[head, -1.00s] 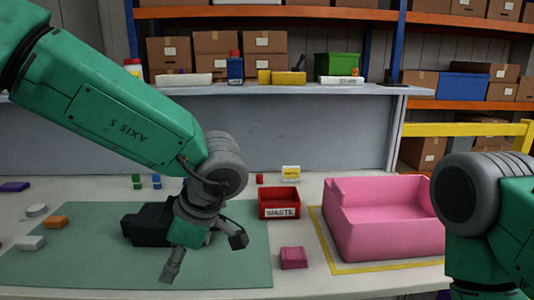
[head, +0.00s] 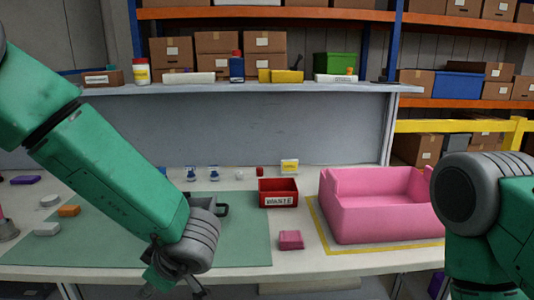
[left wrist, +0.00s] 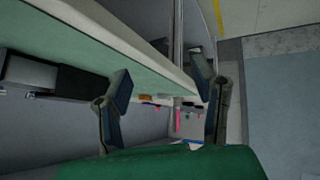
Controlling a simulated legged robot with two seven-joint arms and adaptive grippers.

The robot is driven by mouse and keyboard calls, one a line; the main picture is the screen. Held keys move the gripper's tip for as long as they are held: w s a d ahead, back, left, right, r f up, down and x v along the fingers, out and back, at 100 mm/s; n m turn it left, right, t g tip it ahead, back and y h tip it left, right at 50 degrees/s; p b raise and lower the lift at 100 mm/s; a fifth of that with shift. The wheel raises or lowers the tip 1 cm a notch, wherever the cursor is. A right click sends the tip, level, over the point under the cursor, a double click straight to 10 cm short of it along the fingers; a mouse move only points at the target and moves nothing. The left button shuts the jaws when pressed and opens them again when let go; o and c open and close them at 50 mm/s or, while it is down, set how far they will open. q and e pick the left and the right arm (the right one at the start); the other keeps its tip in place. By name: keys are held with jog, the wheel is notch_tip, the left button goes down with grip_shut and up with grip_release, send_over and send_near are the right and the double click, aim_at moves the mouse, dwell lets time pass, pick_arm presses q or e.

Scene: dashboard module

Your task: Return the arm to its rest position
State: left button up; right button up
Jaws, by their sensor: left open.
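My left arm (head: 110,180) comes down from the upper left in the head view. My left gripper (head: 175,282) hangs at the front edge of the workbench, low in the picture, partly cut off and hidden by its wrist. In the left wrist view the two fingers of my left gripper (left wrist: 163,105) stand wide apart with nothing between them. The black dashboard module (head: 222,210) on the green mat (head: 105,238) is mostly hidden behind my arm; a dark boxy part of it seems to show in the left wrist view (left wrist: 80,82). My right arm (head: 480,210) is at the right; its gripper is out of view.
A red waste bin (head: 277,199), a red block (head: 290,240) and a pink tray (head: 380,218) stand on the workbench to the right of my left arm. Small grey and orange blocks (head: 69,210) lie at the left. A shelf (head: 270,88) runs behind.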

pick_arm(q)
jog(key=s+a+f+m+t+h, duration=0.1)
jog(key=s+a+f+m+h, duration=0.1)
jog(key=s+f+m, duration=0.45)
jog(key=s+a+f+m+t+h, duration=0.1)
jog(key=s+a+f+m, duration=0.15)
jog(key=f, duration=0.75)
jog(key=s+f+m+g+h, duration=0.2)
jog(key=s+f+m, duration=0.1)
jog(key=s, duration=0.6)
jog(key=s+a+f+m+g+h, duration=0.1)
jog(key=s+f+m+g+h, duration=0.1)
jog(key=s, duration=0.8)
jog(key=shift+a+f+m+g, duration=0.15)
jog(key=shift+f+m+g, duration=0.55)
jog(key=shift+f+m, duration=0.25)
